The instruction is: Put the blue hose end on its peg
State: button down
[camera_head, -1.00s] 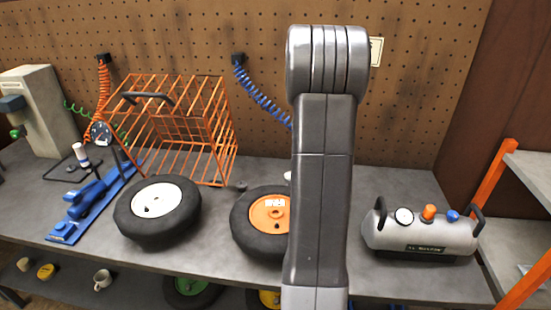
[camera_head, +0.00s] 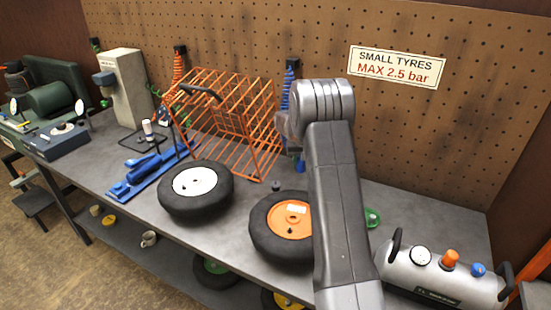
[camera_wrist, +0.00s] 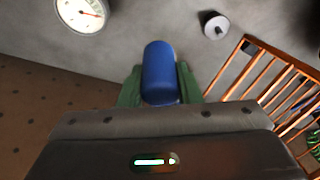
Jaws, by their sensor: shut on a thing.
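The blue hose end (camera_wrist: 159,72) is a rounded blue cylinder in the wrist view. My gripper (camera_wrist: 160,88) is shut on it, with one green finger on each side. In the head view a blue part (camera_head: 300,165) shows below my wrist, left of my arm, which hides most of the gripper. The coiled blue hose (camera_head: 287,87) hangs from a dark bracket (camera_head: 292,62) on the pegboard and runs down behind my wrist. I cannot make out a separate peg for the hose end.
An orange wire basket (camera_head: 235,125) stands close left of my wrist. Tyres with a white hub (camera_head: 188,182) and an orange hub (camera_head: 288,217) lie on the bench. A grey air tank (camera_head: 440,278) is at the right. A sign (camera_head: 397,66) hangs on the pegboard (camera_head: 225,25).

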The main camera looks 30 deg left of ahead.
jog(key=s+a+f+n, duration=0.15)
jog(key=s+a, duration=0.25)
jog(key=a, duration=0.5)
jog(key=shift+n+y, duration=0.3)
jog(key=shift+n, duration=0.05)
jog(key=shift+w+d+f+b, duration=0.1)
jog(key=shift+f+b, duration=0.45)
jog(key=shift+f, duration=0.75)
jog(key=shift+w+f+b, duration=0.1)
jog(key=shift+f+b, duration=0.45)
jog(key=shift+f, duration=0.7)
jog(key=shift+s+b, duration=0.1)
jog(key=shift+b, duration=0.25)
jog(key=shift+f+b, duration=0.45)
jog(key=shift+f, duration=0.2)
jog(key=c, duration=1.3)
grip_release()
jog(key=p+v, duration=0.4)
jog(key=v, duration=0.7)
jog(key=shift+r, duration=0.1)
